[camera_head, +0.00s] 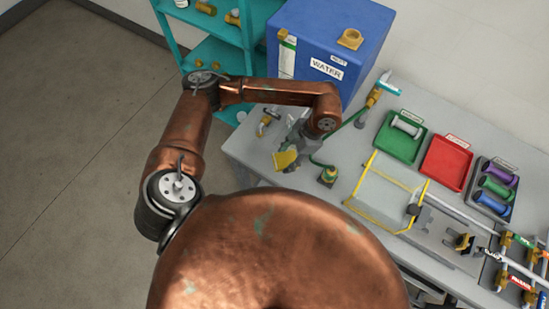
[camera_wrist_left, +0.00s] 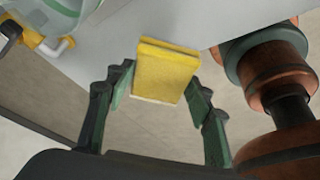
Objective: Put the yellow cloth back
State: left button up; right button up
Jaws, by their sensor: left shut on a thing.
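The yellow cloth (camera_head: 285,159) is a folded yellow pad near the left end of the grey bench in the head view. My left gripper (camera_head: 292,146) is shut on it, with the arm reaching in from the left and bending down. In the left wrist view the cloth (camera_wrist_left: 164,72) stands between the two dark green fingers of the gripper (camera_wrist_left: 160,100). Behind it the bench edge and the floor show. Whether the cloth touches the bench cannot be told. My right gripper is not in view.
A green hose fitting (camera_head: 328,175) is close right of the cloth. A yellow-edged clear guard (camera_head: 385,195), a green tray (camera_head: 400,148) and a red tray (camera_head: 446,172) are farther right. Teal shelves (camera_head: 243,40) stand at the back.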

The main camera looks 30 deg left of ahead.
pick_arm(q)
jog(key=s+a+r+m+t+p, duration=0.2)
jog(key=s+a+r+m+p, duration=0.25)
jog(key=s+a, duration=0.5)
jog(key=p, duration=0.3)
send_near(238, 145)
jog(key=shift+s+a+f+y, duration=0.2)
jog(key=shift+s+f, duration=0.05)
jog(key=shift+f, duration=0.15)
jog(key=shift+s+a+f+y, duration=0.15)
jog(key=shift+s+f+y, duration=0.05)
jog(key=shift+f, duration=0.2)
jog(key=shift+w+a+f, duration=0.25)
jog(key=shift+a+f, duration=0.05)
jog(key=shift+f, duration=0.2)
notch_tip(238, 145, down, 3)
jog(key=shift+w+a+f+p, duration=0.1)
jog(key=shift+f+p, duration=0.05)
jog(key=shift+p, duration=0.2)
